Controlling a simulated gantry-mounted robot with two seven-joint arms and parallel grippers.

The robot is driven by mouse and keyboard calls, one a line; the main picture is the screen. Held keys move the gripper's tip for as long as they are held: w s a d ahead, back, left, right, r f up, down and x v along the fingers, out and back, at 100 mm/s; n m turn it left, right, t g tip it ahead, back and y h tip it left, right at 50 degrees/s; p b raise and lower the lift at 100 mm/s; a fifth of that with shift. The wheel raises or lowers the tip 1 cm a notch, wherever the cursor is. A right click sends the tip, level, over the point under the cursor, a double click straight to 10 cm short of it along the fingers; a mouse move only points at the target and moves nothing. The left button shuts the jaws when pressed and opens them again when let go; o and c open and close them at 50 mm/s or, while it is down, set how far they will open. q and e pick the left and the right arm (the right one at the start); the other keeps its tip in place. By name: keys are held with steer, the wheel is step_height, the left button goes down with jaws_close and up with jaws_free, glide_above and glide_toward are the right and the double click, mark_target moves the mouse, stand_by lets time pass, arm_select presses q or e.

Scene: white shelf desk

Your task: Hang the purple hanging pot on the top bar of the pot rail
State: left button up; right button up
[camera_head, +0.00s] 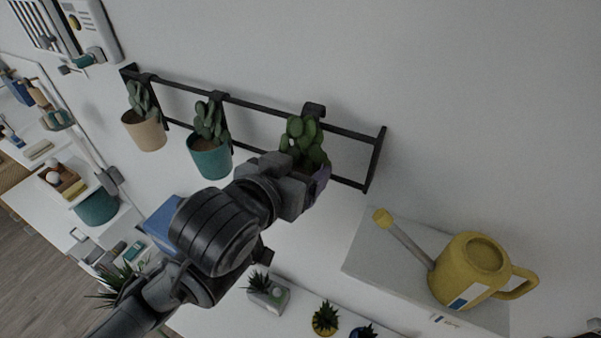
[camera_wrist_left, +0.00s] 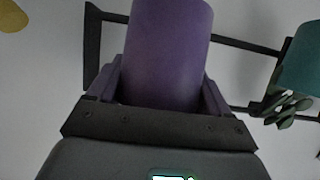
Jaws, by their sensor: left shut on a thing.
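The purple hanging pot (camera_head: 320,183) with its green plant is mostly hidden behind my left gripper (camera_head: 298,186) in the head view. Its dark hook (camera_head: 314,110) shows at the top bar of the pot rail (camera_head: 262,107); whether it bears on the bar I cannot tell. In the left wrist view the purple pot (camera_wrist_left: 167,50) fills the middle, between the fingers of my left gripper (camera_wrist_left: 160,97), which is shut on it. The rail (camera_wrist_left: 92,48) shows behind it. My right gripper is not in view.
A beige pot (camera_head: 146,132) and a teal pot (camera_head: 211,160) hang on the rail to the left. A yellow watering can (camera_head: 470,272) stands on a white shelf (camera_head: 374,248) at the lower right. Small potted plants sit below. The rail's right end is clear.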

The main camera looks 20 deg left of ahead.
arm_select(q)
steer(key=shift+w, duration=0.65)
steer(key=shift+f+b, duration=0.4)
steer(key=shift+f, duration=0.35)
steer(key=shift+f+b, duration=0.45)
steer(key=shift+f, duration=0.05)
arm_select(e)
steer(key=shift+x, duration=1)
arm_select(q)
steer(key=o, duration=1.5)
steer(key=shift+f, duration=0.1)
steer(key=shift+c, duration=0.2)
steer(key=shift+s, duration=0.1)
